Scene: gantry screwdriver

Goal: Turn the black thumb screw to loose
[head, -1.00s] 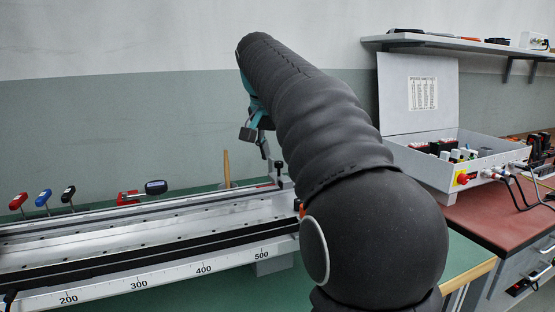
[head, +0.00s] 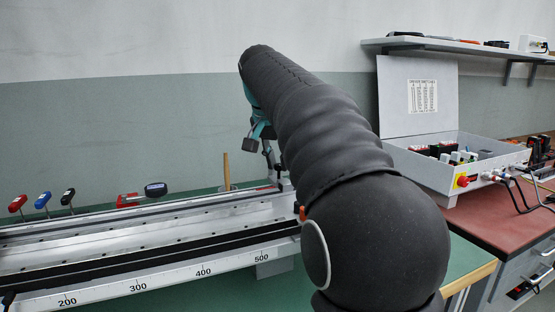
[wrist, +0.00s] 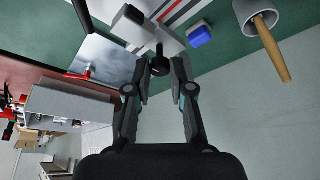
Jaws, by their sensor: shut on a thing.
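The black thumb screw (wrist: 159,66) shows in the wrist view, a dark round knob on a short stem at the end of a grey block (wrist: 164,38). My gripper (wrist: 160,72) has one finger on each side of the knob and is shut on it. In the head view my gripper (head: 265,147) is partly hidden behind my arm, by the far right end of the long metal rail (head: 180,240).
Several small-handled tools, among them a blue one (head: 43,201), stand behind the rail. A wooden handle (head: 226,170) rises near its far end. An open grey control box (head: 460,155) sits on the red bench at right, below a wall shelf (head: 460,47).

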